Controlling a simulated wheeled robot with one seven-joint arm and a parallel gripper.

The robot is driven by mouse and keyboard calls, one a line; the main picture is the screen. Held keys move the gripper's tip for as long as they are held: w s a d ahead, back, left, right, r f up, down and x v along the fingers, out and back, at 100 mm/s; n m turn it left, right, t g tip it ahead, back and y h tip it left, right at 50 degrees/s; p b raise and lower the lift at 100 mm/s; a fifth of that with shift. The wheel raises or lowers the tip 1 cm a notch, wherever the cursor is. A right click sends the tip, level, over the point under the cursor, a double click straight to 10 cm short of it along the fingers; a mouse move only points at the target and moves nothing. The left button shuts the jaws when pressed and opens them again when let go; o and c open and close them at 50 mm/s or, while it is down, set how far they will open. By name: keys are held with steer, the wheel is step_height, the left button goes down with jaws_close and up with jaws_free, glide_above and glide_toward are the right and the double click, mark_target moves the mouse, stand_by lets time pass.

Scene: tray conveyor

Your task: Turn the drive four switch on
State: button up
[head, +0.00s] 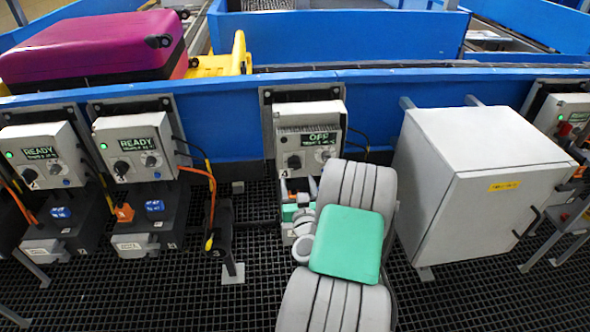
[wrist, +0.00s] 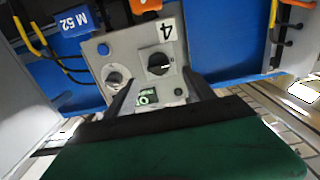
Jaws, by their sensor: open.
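The drive control box (head: 309,140) in the middle of the head view has a display reading OFF. The wrist view shows a box face (wrist: 140,68) upside down, with a label marked 4 (wrist: 167,31) beside a black rotary switch (wrist: 159,64). A grey dial (wrist: 115,81), a blue button (wrist: 103,48) and a small green display (wrist: 147,97) are on the same face. My gripper (wrist: 160,92) is open, its two dark fingers apart in front of this face, with the switch just beyond the gap. Contact with the switch is not visible.
Two boxes reading READY stand left, one at the far left (head: 40,150) and one nearer (head: 135,140). A large grey cabinet (head: 470,180) stands close on the right. A purple suitcase (head: 95,48) lies on the conveyor behind the blue side wall (head: 220,110).

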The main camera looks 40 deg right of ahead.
mark_target(295, 164)
steer(key=p+x, duration=0.4)
steer(key=x, duration=0.3)
steer(key=shift+s+r, duration=0.1)
steer(key=shift+r, duration=0.1)
steer(key=shift+w+d+f+p, duration=0.15)
steer(key=shift+w+d+p, duration=0.15)
steer(key=shift+w+p, duration=0.05)
jaws_close()
